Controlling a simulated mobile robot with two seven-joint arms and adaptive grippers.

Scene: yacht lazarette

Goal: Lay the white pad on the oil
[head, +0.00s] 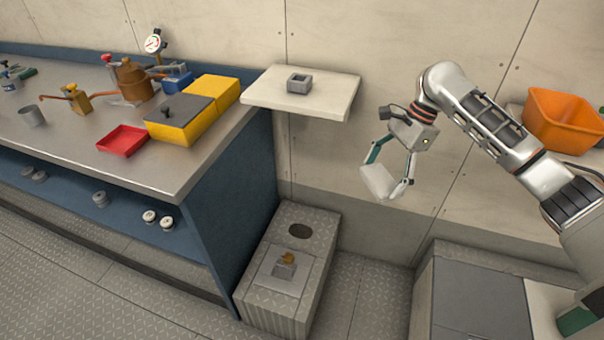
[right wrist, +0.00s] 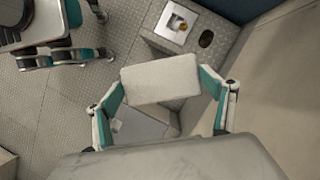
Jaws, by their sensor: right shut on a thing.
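The white pad (head: 379,181) is held up in the air in front of the wall. My right gripper (head: 388,188) is shut on it, with teal fingers at its two ends; in the right wrist view the pad (right wrist: 160,79) sits level between the fingertips. Below and left of it, a low grey box (head: 270,268) stands on the floor. A dark oval patch (head: 300,230) lies on the box top; it looks like the oil, though a hole cannot be ruled out. The patch also shows in the right wrist view (right wrist: 206,39), clear of the pad. My left gripper is not in view.
A light plate (head: 278,275) bearing a small block and a gold-brown piece lies beside the patch. A bench (head: 75,145) with yellow boxes and a red tray (head: 122,140) is at left. A white shelf (head: 330,98) juts above the box. An orange bin (head: 562,122) is at right.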

